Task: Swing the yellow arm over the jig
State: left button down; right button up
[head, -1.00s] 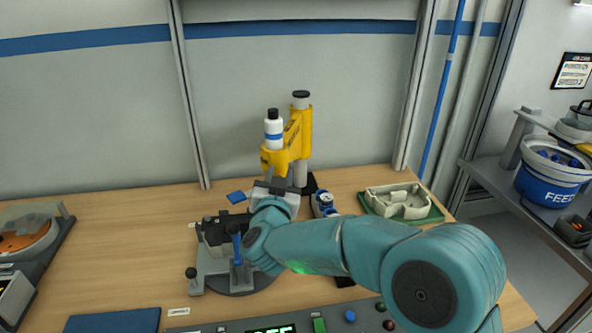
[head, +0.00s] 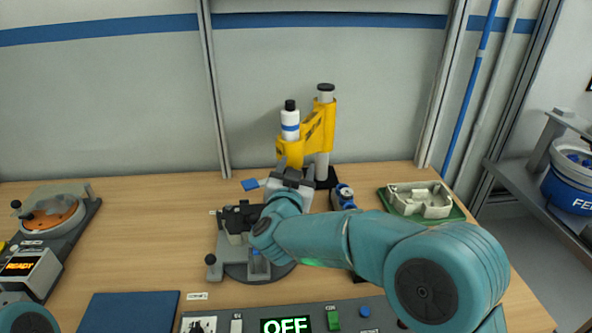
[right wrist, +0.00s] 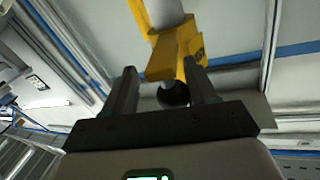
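The yellow arm (head: 318,130) is mounted on a grey post at the back of the bench. Its free end, with a white bottle-like cylinder (head: 290,128), points left and toward me. The jig (head: 240,222) stands in front of it on a round dark base, partly hidden by my right arm. My right gripper (head: 292,174) is just below the yellow arm's free end. In the right wrist view, its fingers (right wrist: 159,70) are apart, with a dark round knob (right wrist: 173,95) under the yellow arm (right wrist: 176,52) showing between them. My left gripper is out of view.
A green tray with a pale casting (head: 425,202) lies right of the arm. A blue-and-white part (head: 343,196) stands beside the post. A blue mat (head: 128,312) and a control panel reading OFF (head: 287,326) are in front. A READY unit (head: 30,265) stands left.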

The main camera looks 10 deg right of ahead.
jog(key=b+v, duration=0.3)
jog(key=v, duration=1.3)
jog(key=shift+s, duration=0.2)
